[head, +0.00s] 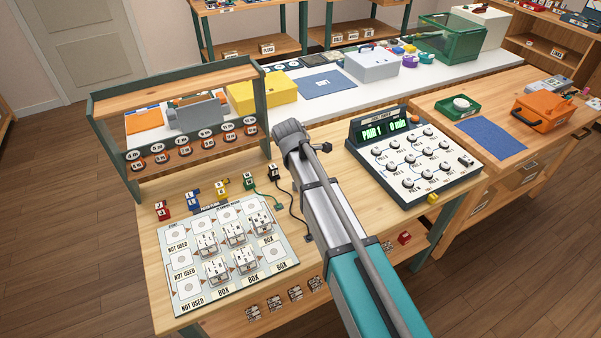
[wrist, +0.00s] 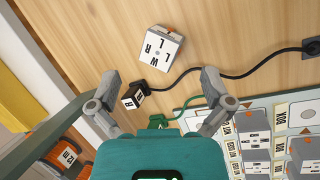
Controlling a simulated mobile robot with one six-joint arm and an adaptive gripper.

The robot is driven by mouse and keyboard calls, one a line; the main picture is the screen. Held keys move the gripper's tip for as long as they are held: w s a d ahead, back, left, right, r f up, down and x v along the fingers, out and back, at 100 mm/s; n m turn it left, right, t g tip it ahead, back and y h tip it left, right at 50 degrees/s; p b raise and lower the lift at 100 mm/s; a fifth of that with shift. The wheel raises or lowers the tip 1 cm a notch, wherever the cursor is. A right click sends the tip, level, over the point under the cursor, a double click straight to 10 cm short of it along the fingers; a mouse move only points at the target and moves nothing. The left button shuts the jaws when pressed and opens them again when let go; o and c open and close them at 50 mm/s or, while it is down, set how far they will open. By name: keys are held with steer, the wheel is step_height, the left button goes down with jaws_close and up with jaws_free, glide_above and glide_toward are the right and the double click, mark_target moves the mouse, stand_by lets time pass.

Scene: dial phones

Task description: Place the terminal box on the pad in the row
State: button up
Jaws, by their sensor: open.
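In the wrist view a white-topped terminal box (wrist: 162,50) with letters and an orange part lies loose on the wooden bench. My gripper (wrist: 160,82) is open and empty, with the box just beyond its fingers and apart from them. In the head view my arm covers the bench there, and I cannot see this box or my fingers. The board (head: 185,233) with rows of pads lies at the front left. Several similar boxes (head: 217,270) stand on its pads. A bare pad (head: 273,253) shows at the right end of the lower row, marked BOX.
A black plug block (wrist: 134,97) with a dark cable (wrist: 210,76) lies near the left finger. Colored blocks, including a red one (head: 162,210), line the board's back edge. A shelf rack (head: 128,165) stands behind. A test console (head: 413,155) stands to the right.

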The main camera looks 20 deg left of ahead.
steer(key=r+m+g+p, duration=0.1)
steer(key=w+r+m+g+p, duration=0.1)
steer(key=r+m+p, duration=0.1)
steer(key=w+a+r+m+g+y+p, duration=0.1)
steer(key=r+g+p, duration=0.1)
steer(key=shift+w+r, duration=0.1)
steer(key=shift+w, duration=0.05)
stand_by(0.3)
step_height(320, 180, down, 9)
steer(key=b, duration=0.8)
steer(key=shift+r+b, duration=0.2)
steer(key=shift+b, duration=0.1)
steer(key=shift+f, duration=0.15)
steer(key=shift+a+f+b, duration=0.2)
steer(key=shift+f+b, duration=1.05)
steer(key=shift+b, duration=0.05)
steer(key=shift+a+f+b, duration=0.15)
steer(key=shift+f+b, duration=1.05)
steer(key=shift+b, duration=0.1)
